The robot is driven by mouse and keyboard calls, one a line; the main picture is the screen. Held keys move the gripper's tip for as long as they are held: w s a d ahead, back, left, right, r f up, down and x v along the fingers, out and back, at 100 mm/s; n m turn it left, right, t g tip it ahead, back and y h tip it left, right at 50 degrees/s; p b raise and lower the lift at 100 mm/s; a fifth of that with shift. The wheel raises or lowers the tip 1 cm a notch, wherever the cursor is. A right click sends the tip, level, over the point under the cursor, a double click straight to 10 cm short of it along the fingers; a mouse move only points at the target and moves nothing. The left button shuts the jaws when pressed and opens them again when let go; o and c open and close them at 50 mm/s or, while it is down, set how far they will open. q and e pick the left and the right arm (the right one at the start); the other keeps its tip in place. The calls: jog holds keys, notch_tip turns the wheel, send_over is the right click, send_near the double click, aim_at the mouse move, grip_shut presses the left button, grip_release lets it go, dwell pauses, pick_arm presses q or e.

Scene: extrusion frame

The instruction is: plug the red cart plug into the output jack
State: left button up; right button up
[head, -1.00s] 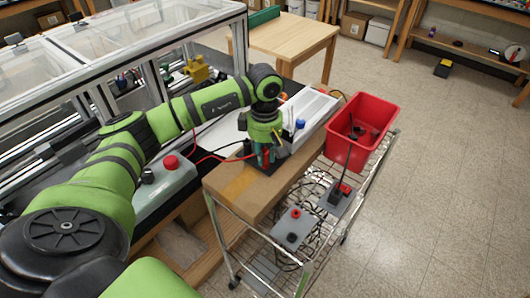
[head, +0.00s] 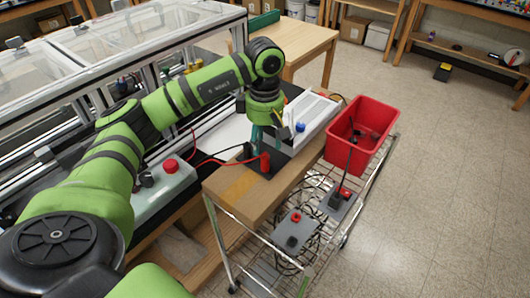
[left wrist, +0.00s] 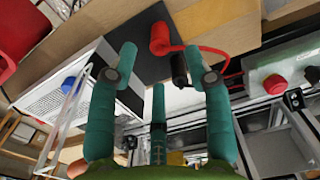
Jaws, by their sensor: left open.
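The red cart plug (head: 264,161) stands about upright on a black plate (head: 281,163) on the cart's wooden top. Its red cable runs left. In the left wrist view the plug (left wrist: 160,37) is beyond the fingertips, with a black plug (left wrist: 179,70) beside it. My left gripper (head: 265,141) is above the plate. Its teal fingers (left wrist: 160,55) are apart with nothing between them. I cannot make out the output jack under the plug, or whether the plug is seated. My right gripper is not in view.
A white tray unit (head: 309,117) lies behind the plate. A red bin (head: 350,152) is to the right. Grey boxes (head: 293,231) with red and black fittings and cables sit on the lower wire shelf. A grey box with a red button (head: 170,165) stands left, by the glazed frame.

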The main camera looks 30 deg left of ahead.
pick_arm(q)
notch_tip(320, 180, up, 6)
jog(key=shift+f, duration=0.25)
dwell(0.5)
